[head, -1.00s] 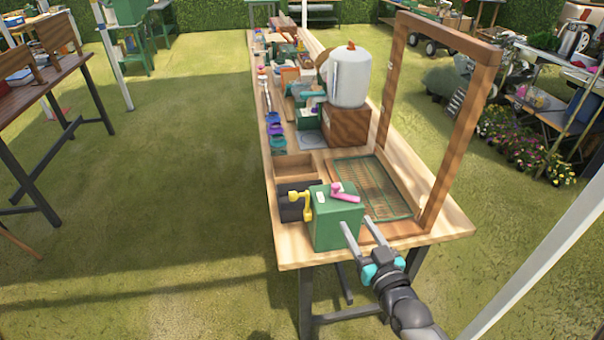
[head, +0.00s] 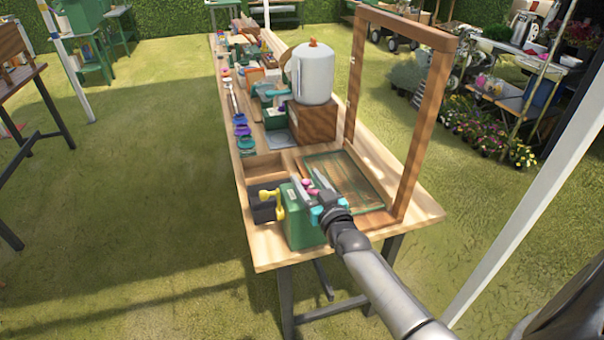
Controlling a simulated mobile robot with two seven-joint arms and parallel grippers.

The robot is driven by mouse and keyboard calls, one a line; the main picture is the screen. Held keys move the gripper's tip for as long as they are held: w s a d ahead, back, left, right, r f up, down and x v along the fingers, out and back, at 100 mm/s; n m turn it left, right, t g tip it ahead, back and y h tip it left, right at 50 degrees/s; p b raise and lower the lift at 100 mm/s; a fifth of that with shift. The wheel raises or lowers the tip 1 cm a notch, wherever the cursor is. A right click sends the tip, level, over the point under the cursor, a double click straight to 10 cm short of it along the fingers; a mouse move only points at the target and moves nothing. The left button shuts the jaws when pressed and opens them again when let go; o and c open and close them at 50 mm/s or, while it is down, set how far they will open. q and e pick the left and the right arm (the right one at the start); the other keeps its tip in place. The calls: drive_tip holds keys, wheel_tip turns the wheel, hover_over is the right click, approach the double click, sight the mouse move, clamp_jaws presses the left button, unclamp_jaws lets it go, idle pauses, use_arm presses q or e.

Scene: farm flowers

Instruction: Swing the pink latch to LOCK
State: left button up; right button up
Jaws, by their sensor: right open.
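The pink latch (head: 309,184) is on top of the green box (head: 300,228) at the near end of the wooden bench. My right gripper (head: 305,175) is open, with its two fingers over the box top. Parts of the latch show between the fingers; the rest is hidden behind the gripper. I cannot tell whether the fingers touch it. Any LOCK marking is too small or hidden to read. My left gripper is not in view.
A yellow handle (head: 279,203) sticks out on the box's left side. A tall wooden frame (head: 424,130) stands to the right, beside a flat tray (head: 350,184). A white tank (head: 313,75) stands on a wooden block behind. Grass lies left of the bench (head: 262,250).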

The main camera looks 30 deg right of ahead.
drive_tip(key=shift+w+d+b, duration=0.15)
drive_tip(key=shift+w+b, duration=0.05)
drive_tip(key=shift+w, duration=0.75)
drive_tip(key=shift+w+d+b, duration=0.15)
drive_tip(key=shift+w, duration=0.75)
drive_tip(key=c, duration=0.7)
clamp_jaws()
